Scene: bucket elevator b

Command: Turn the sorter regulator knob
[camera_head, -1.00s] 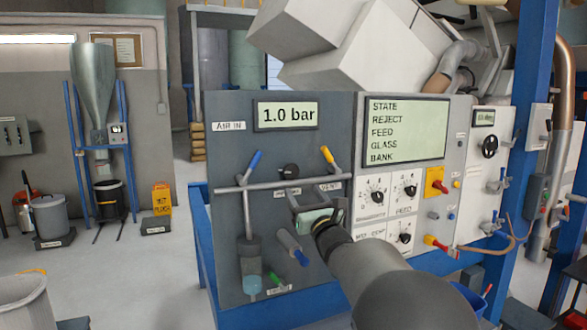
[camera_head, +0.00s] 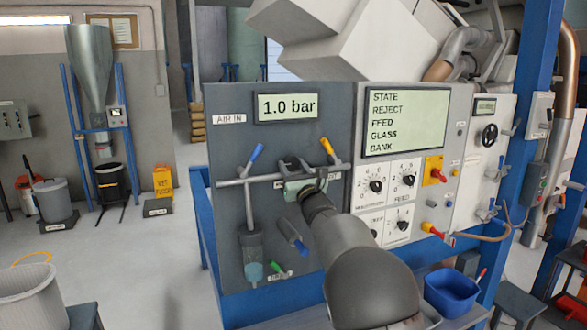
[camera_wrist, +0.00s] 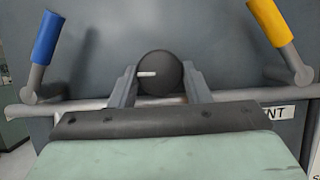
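A round black knob (camera_wrist: 160,74) with a white pointer mark sits on the grey air panel, between the blue and yellow valve handles. In the wrist view its mark points left. My gripper (camera_wrist: 161,82) is open around it, with one finger on each side and the knob between the fingertips. The fingers look very close to the knob; whether they touch it is unclear. In the head view my gripper (camera_head: 304,180) is up against the panel and hides the knob. The display (camera_head: 287,107) above reads 1.0 bar.
A horizontal pipe (camera_wrist: 30,108) runs just below the knob. A blue valve handle (camera_wrist: 47,38) stands to the left and a yellow one (camera_wrist: 270,22) to the right. A panel with several dials (camera_head: 388,195) and the status screen (camera_head: 407,122) lie to the right.

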